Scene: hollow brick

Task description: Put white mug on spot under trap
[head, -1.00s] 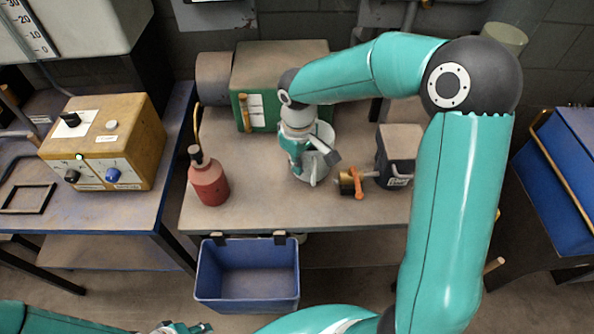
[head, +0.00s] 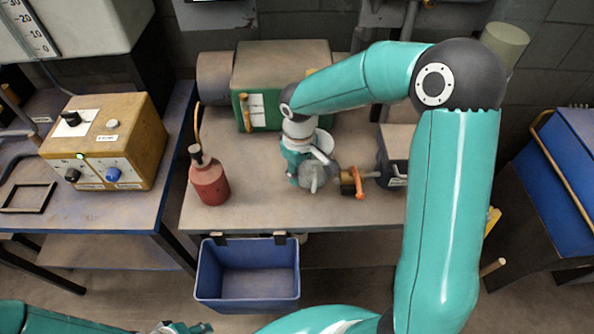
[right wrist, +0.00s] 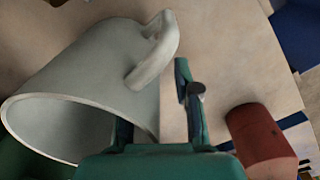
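The white mug (right wrist: 85,75) fills the left of the right wrist view, its rim at lower left and its handle at the top. My right gripper (right wrist: 160,110) is open around part of the mug's side. One finger stands clear to the right of the wall; the other overlaps the mug's rim and is partly hidden. I see a gap at the right finger. In the head view my right gripper (head: 318,172) is low over the table, and mug and fingers are hard to separate. My left gripper (head: 182,328) is at the bottom edge, mostly cut off. I cannot identify the trap or the spot.
A red bottle (head: 209,182) stands left on the table (head: 255,205); it also shows in the right wrist view (right wrist: 262,140). A brass valve with an orange handle (head: 358,182) is close on the right. A green box (head: 285,75) stands behind; a blue bin (head: 248,275) hangs in front.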

